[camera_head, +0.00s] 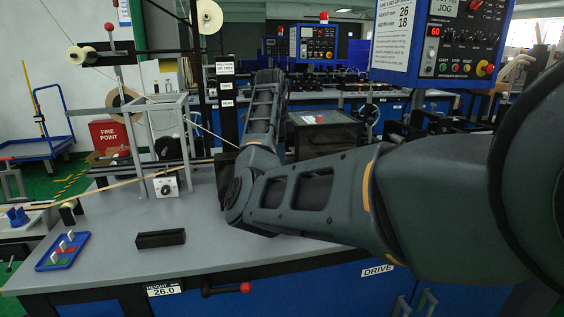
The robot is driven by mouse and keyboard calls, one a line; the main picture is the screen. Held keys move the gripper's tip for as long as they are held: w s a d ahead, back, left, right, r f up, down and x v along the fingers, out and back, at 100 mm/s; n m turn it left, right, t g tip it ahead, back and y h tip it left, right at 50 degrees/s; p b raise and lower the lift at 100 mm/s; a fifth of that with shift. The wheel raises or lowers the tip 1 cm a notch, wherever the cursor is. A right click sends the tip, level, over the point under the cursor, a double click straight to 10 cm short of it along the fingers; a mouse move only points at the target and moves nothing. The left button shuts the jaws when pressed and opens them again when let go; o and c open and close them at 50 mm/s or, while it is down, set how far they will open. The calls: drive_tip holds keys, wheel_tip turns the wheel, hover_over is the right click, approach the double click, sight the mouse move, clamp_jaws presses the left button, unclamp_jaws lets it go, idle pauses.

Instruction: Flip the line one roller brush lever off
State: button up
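No lever in view carries a readable roller brush label. A lever with a red ball knob (109,27) stands upright at the upper left, above the grey metal frame. Another red-knobbed handle (245,287) lies level on the front of the bench, beside the "HEIGHT 26.0" plate (164,289). My arm comes in from the right, bends low over the bench and rises away towards the back. Its far end is near the middle of the picture, right of the black post (228,120) with white labels. I cannot make out my gripper's fingers there.
The grey bench top (200,240) is clear at front left, except a black block (160,239) and a blue tray (63,250). A grey frame (148,135) stands behind. A control panel (460,40) hangs at upper right. A tape line crosses left of my arm.

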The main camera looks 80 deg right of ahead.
drive_tip(key=shift+v, duration=1.25)
